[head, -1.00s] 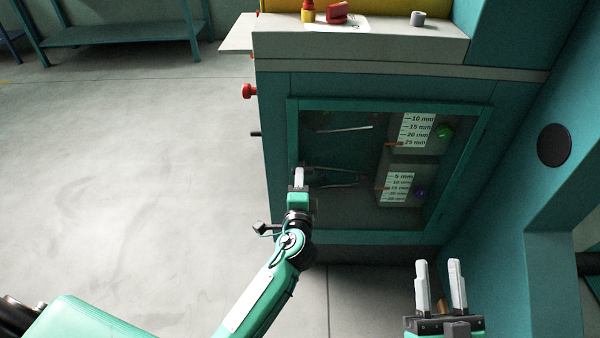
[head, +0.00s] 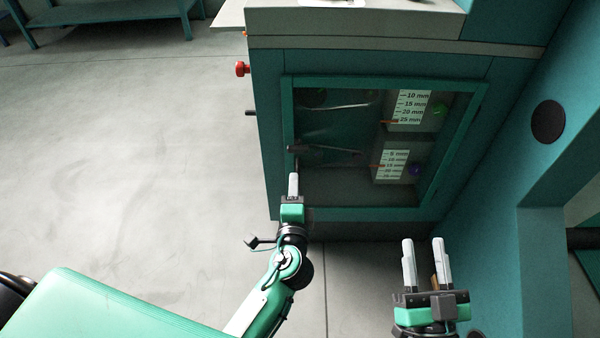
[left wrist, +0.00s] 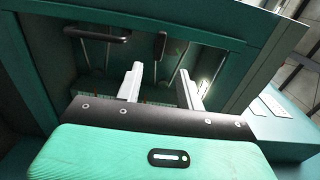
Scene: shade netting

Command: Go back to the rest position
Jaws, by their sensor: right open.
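My left gripper (head: 293,178) stands in front of the lower left edge of a teal cabinet's window. In the head view its fingers overlap each other. In the left wrist view its two pale fingers (left wrist: 159,70) stand apart with nothing between them, so it is open. My right gripper (head: 423,242) is at the lower right of the head view, below and right of the window. Its two fingers are upright and apart, with nothing clearly held.
The cabinet's framed window (head: 340,190) shows dark rods and two millimetre scales (head: 408,107) inside. A red knob (head: 242,69) sticks out on the cabinet's left side. A teal wall (head: 500,215) stands close on the right. Open grey floor (head: 120,150) lies left.

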